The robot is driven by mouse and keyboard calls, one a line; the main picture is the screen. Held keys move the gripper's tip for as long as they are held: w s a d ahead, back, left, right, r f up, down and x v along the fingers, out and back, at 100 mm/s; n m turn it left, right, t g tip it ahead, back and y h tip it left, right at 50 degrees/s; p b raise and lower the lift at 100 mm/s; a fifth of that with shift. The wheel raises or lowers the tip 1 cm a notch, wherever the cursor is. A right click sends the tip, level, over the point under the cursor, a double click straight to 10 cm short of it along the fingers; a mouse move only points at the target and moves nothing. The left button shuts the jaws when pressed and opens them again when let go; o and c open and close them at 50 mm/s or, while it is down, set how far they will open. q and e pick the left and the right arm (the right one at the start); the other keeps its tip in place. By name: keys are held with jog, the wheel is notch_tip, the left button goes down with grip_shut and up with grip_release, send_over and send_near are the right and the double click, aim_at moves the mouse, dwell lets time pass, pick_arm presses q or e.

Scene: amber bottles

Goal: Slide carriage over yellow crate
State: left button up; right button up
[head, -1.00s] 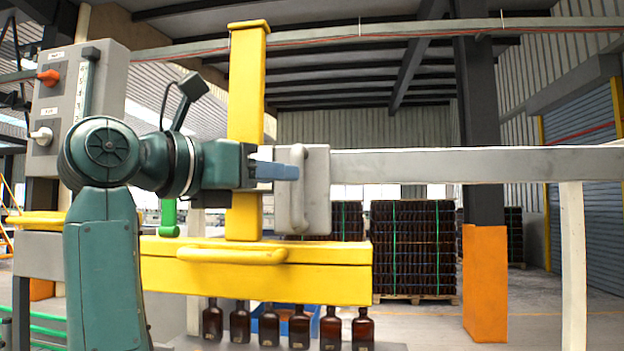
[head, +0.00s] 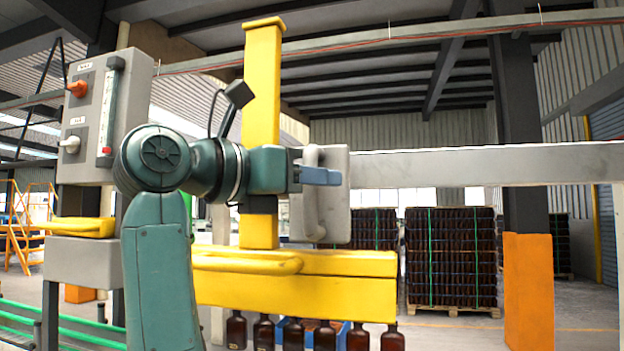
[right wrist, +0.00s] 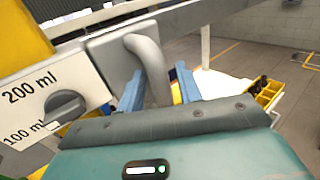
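The carriage is a yellow post with a yellow crossbar (head: 310,297), a grey block and a grey handle (head: 311,205). Several amber bottles (head: 325,337) hang in a row under the crossbar. My right gripper (head: 325,177) is at the handle. In the right wrist view its blue fingers (right wrist: 158,88) stand on either side of the handle (right wrist: 150,60), with a small gap at the right finger. A yellow crate (right wrist: 268,97) with dark contents shows at the right there. A blue crate (head: 340,333) is partly hidden behind the hanging bottles. My left gripper is out of view.
A long grey rail (head: 480,165) runs right from the carriage. A grey control box (head: 105,115) stands at the left. In the right wrist view, a dial (right wrist: 65,103) with ml labels is beside the handle. Pallets of bottles (head: 452,260) stand far behind.

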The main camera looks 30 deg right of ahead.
grip_shut()
jog(key=shift+s+d, duration=0.1)
jog(key=shift+d, duration=0.1)
dwell(0.3)
